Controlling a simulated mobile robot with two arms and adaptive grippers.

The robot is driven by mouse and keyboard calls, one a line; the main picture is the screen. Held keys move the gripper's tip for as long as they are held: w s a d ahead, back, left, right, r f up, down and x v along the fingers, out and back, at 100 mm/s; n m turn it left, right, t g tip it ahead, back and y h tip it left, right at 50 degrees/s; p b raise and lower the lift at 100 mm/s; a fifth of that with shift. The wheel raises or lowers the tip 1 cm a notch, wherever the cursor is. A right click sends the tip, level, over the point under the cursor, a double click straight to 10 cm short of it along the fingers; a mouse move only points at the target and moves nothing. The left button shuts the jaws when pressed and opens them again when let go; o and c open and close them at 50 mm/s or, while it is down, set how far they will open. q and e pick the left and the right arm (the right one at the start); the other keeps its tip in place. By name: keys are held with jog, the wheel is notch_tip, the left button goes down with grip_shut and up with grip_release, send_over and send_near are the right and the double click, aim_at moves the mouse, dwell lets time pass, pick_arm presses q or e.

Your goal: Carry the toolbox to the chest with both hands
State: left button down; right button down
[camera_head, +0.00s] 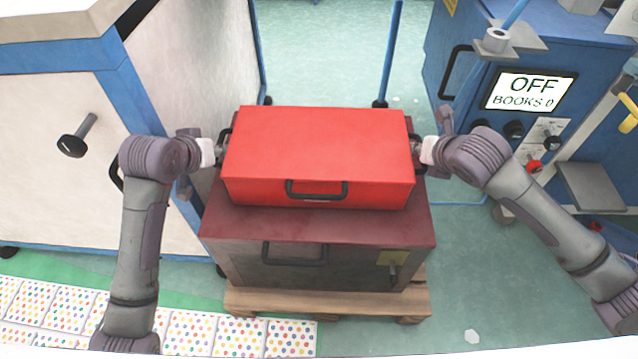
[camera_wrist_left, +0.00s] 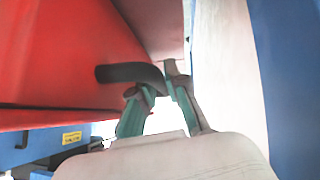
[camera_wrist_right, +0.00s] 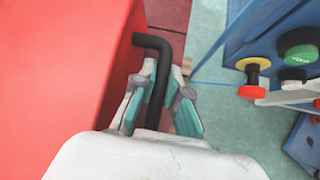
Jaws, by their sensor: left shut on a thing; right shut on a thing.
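The red toolbox (camera_head: 318,150) is over the dark red chest (camera_head: 320,224) in the head view, its black front handle facing me. I cannot tell for sure whether its underside touches the chest lid. My left gripper (camera_head: 222,150) is shut on the toolbox's left side handle, a black bar that shows in the left wrist view (camera_wrist_left: 130,73). My right gripper (camera_head: 418,152) is shut on the right side handle, whose black bar lies between the fingers in the right wrist view (camera_wrist_right: 158,90). The toolbox looks roughly level.
The chest stands on a wooden pallet (camera_head: 325,302). A white and blue cabinet (camera_head: 60,130) is close on the left. A blue machine (camera_head: 480,60) with an "OFF" display (camera_head: 531,91) stands at the right. Dotted tiles (camera_head: 190,332) cover the near left floor.

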pick_arm(q)
jog(key=shift+f, duration=0.2)
pick_arm(e)
jog(key=shift+w+f, duration=0.1)
jog(key=shift+f, duration=0.05)
pick_arm(q)
jog(key=c, duration=1.6)
grip_release()
jog(key=shift+f, duration=0.2)
pick_arm(e)
jog(key=c, duration=1.6)
grip_release()
jog(key=shift+f, duration=0.2)
pick_arm(q)
jog(key=o, duration=0.4)
jog(key=shift+s+r, duration=0.1)
pick_arm(e)
jog(key=o, duration=0.4)
jog(key=shift+s, duration=0.2)
jog(key=shift+r, duration=0.1)
jog(key=shift+s+r, duration=0.1)
pick_arm(q)
jog(key=v, duration=1.2)
pick_arm(e)
jog(key=v, duration=1.1)
jog(key=shift+s+r, duration=0.25)
jog(key=shift+d, duration=0.15)
